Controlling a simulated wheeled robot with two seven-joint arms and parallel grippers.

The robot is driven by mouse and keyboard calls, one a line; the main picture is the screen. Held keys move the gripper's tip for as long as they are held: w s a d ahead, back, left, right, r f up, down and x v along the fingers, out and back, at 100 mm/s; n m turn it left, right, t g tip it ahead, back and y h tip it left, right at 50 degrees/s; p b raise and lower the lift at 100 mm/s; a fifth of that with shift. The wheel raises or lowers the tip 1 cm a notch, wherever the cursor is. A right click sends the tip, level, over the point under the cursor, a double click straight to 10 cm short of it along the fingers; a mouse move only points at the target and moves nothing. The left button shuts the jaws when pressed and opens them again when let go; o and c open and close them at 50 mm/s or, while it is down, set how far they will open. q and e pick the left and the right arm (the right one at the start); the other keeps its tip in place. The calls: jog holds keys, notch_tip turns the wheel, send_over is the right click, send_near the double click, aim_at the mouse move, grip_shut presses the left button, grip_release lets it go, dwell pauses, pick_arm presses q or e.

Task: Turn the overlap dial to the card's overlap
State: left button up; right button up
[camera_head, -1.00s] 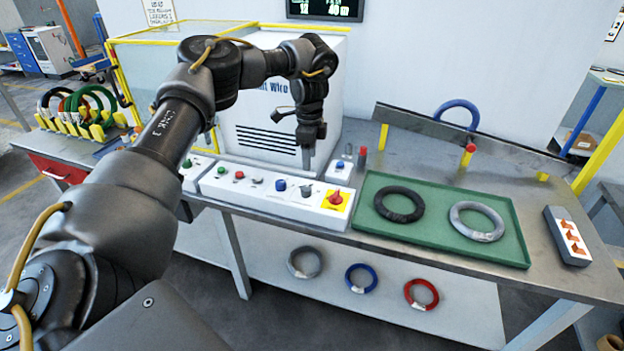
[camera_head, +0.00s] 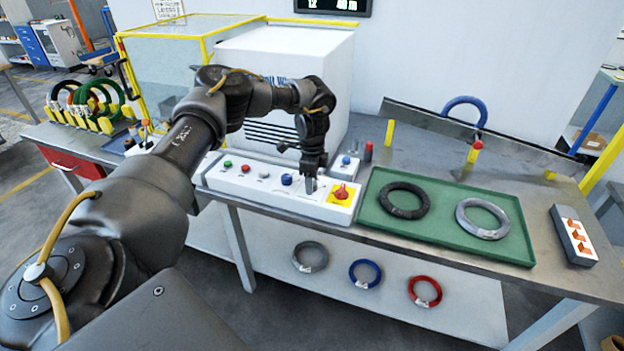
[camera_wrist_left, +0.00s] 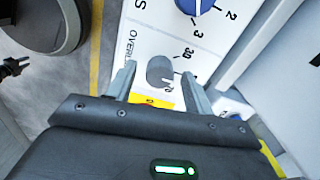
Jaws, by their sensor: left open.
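The overlap dial (camera_wrist_left: 160,71) is a grey knob on the white control panel (camera_head: 262,184), with part of its "OVERL" label and the number 30 readable in the left wrist view. My left gripper (camera_head: 310,184) is open above the panel, pointing down. In the wrist view its two fingers (camera_wrist_left: 158,85) stand on either side of the dial, and I cannot tell whether they touch it. In the head view the gripper hides the dial. A blue dial (camera_wrist_left: 195,4) with numbers 2 and 3 sits beside it. The card is not identifiable. My right gripper is not in view.
A red switch on a yellow plate (camera_head: 341,195) is close to the gripper's right. A small box with a blue button (camera_head: 346,165) stands behind. A green tray (camera_head: 450,237) holds a black coil (camera_head: 404,200) and a grey coil (camera_head: 482,218).

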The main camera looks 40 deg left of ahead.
pick_arm(q)
jog(key=shift+c, duration=1.2)
jog(key=c, duration=0.7)
jog(key=shift+c, duration=0.2)
